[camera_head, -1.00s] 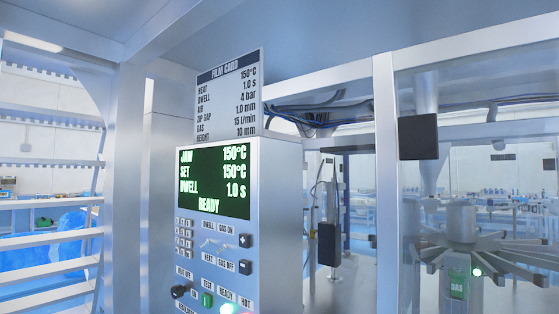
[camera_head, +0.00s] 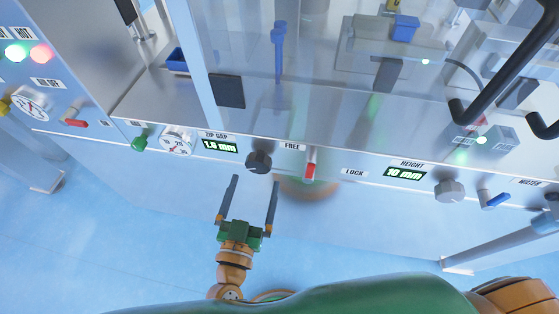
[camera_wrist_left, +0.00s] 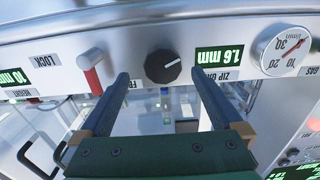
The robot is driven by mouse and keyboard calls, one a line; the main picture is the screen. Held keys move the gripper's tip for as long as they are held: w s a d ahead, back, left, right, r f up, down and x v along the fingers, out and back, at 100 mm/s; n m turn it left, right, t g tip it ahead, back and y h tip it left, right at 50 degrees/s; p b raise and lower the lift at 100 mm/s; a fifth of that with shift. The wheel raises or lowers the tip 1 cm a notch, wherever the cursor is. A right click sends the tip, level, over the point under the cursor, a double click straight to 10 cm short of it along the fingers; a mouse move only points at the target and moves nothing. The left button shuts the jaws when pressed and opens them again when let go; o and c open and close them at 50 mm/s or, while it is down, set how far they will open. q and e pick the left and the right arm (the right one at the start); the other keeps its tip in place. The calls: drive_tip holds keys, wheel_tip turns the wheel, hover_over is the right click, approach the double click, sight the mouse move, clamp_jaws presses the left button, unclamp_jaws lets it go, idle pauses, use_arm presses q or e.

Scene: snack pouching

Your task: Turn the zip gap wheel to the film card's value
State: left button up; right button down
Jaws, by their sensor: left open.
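The zip gap wheel (camera_head: 259,162) is a dark round knob on the panel, right of its small green display (camera_head: 220,146). My left gripper (camera_head: 254,181) is open and empty. Its two fingers point at the wheel from just in front. In the left wrist view the wheel shows between and beyond the fingertips (camera_wrist_left: 160,80); I cannot tell whether they touch it. The film card is out of view now; earlier it gave zip gap 1.0 mm. My right gripper is not in view.
A red-tipped lever (camera_head: 310,166) stands between FREE and LOCK, close right of the wheel. A round gauge (camera_head: 176,142) and a green knob (camera_head: 140,139) are to the left. Further right are the height display (camera_head: 405,173), reading 10 mm, and a grey knob (camera_head: 449,190).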

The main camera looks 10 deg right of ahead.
sight(257, 169)
use_arm(q)
drive_tip(key=x, duration=0.4)
drive_tip(key=shift+w+a, duration=0.2)
drive_tip(key=shift+w, duration=0.05)
drive_tip(key=shift+w+d, duration=0.2)
drive_tip(key=shift+w, duration=0.15)
drive_tip(key=shift+s, duration=0.1)
drive_tip(key=c, duration=1.3)
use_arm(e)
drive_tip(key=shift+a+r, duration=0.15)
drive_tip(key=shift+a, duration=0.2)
use_arm(q)
drive_tip(key=shift+n, duration=0.3)
